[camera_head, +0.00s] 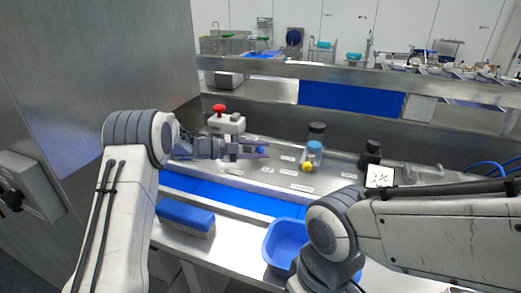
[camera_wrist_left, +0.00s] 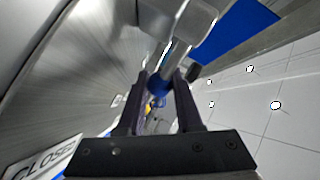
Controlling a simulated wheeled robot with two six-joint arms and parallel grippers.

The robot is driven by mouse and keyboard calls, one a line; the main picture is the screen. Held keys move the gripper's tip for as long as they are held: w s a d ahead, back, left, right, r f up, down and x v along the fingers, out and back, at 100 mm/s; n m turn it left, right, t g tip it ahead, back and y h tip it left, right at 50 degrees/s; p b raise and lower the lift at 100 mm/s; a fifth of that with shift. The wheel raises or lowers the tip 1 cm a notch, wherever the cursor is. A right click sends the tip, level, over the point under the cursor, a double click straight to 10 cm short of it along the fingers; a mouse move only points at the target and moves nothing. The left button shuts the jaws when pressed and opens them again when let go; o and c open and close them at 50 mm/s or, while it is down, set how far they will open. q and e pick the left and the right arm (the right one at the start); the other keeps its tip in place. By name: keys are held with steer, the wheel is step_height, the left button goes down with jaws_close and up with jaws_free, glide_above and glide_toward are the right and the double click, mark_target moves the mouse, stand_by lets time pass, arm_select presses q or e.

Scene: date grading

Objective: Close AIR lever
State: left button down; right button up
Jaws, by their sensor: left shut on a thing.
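A lever with a blue end (camera_wrist_left: 157,86) and a metal shaft lies between the two dark fingers of my left gripper (camera_wrist_left: 160,80) in the left wrist view. The fingers are shut on that blue end. In the head view my left gripper (camera_head: 262,150) is at the panel, beside a pale housing with a red button (camera_head: 219,108). It hides most of the lever there. I cannot read an AIR label. A partial plate reading "CLOSE" (camera_wrist_left: 42,160) shows at lower left in the wrist view. My right arm is in view, but its gripper is not.
A blue and yellow fitting (camera_head: 313,152) and dark knobs (camera_head: 371,152) stand further right on the labelled steel panel (camera_head: 275,188). A blue brush (camera_head: 186,217) and a blue bin (camera_head: 280,242) are in front, near my arms. A metal wall stands at left.

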arm_select(q)
steer(key=c, duration=0.9)
jaws_free()
steer(key=shift+o, duration=0.2)
steer(key=r+b, duration=0.2)
steer(key=r, duration=0.2)
steer(key=shift+d+r+b, duration=0.1)
steer(key=shift+d+b, duration=0.1)
steer(key=shift+b, duration=0.2)
steer(key=s+d+r+b, duration=0.3)
steer(key=s+d+r, duration=0.2)
steer(key=d, duration=0.5)
steer(key=shift+s+r+b, duration=0.2)
steer(key=shift+r+b, duration=0.2)
steer(key=shift+r, duration=0.45)
